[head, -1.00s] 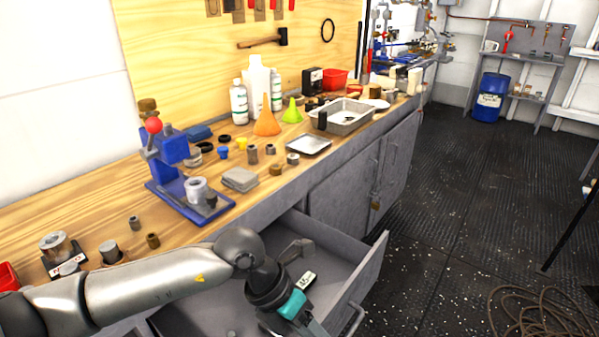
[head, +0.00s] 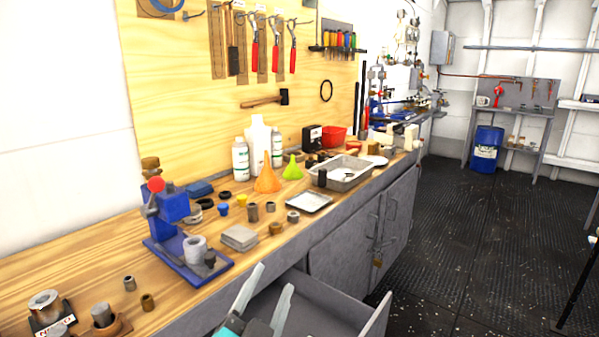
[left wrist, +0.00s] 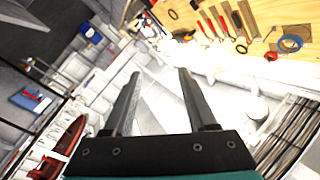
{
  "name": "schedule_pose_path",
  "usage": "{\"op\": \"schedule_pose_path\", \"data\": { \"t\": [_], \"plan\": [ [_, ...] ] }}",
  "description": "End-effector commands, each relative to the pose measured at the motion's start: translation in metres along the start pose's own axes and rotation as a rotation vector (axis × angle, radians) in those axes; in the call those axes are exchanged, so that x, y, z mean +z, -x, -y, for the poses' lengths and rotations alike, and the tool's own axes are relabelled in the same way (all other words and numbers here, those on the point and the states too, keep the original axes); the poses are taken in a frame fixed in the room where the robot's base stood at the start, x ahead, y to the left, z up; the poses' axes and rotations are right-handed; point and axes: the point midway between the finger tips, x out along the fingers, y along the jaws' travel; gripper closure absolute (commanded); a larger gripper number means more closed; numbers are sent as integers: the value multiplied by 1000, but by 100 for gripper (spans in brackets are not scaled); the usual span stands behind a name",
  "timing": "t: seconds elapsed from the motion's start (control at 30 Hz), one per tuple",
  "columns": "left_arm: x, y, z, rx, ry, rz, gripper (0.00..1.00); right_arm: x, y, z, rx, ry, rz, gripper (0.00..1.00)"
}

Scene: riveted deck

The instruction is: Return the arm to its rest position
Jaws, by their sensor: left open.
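My left gripper (head: 262,298) shows at the bottom of the head view, in front of the open drawer (head: 376,318). Its two pale fingers point up and stand apart, with nothing between them. In the left wrist view its two dark fingers (left wrist: 158,100) are also apart and empty. The rest of the left arm is below the head view's edge. My right gripper is in neither view.
The wooden workbench (head: 75,262) runs from lower left to back right. A blue press (head: 180,235), an orange funnel (head: 267,180) and a metal tray (head: 345,177) stand on it. The drawer juts out below. The dark floor (head: 450,240) at right is largely clear.

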Motion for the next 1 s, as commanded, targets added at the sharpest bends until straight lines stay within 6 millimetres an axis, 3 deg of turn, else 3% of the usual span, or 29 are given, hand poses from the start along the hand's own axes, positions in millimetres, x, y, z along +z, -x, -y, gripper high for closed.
{"op": "schedule_pose_path", "data": {
  "t": [0.03,0.1,0.2,0.3,0.5,0.67,1.0],
  "plan": [
    [30,11,0,4,65,126,43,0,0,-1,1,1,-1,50],
    [70,31,-3,18,147,301,43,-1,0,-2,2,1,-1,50],
    [121,70,-14,58,255,548,43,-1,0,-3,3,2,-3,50],
    [159,115,-29,114,347,768,43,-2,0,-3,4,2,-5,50],
    [196,201,-58,237,474,1099,43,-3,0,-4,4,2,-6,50],
    [203,264,-76,341,552,1305,43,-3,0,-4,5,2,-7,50],
    [272,254,-120,355,538,1333,43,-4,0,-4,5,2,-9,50]
  ]
}}
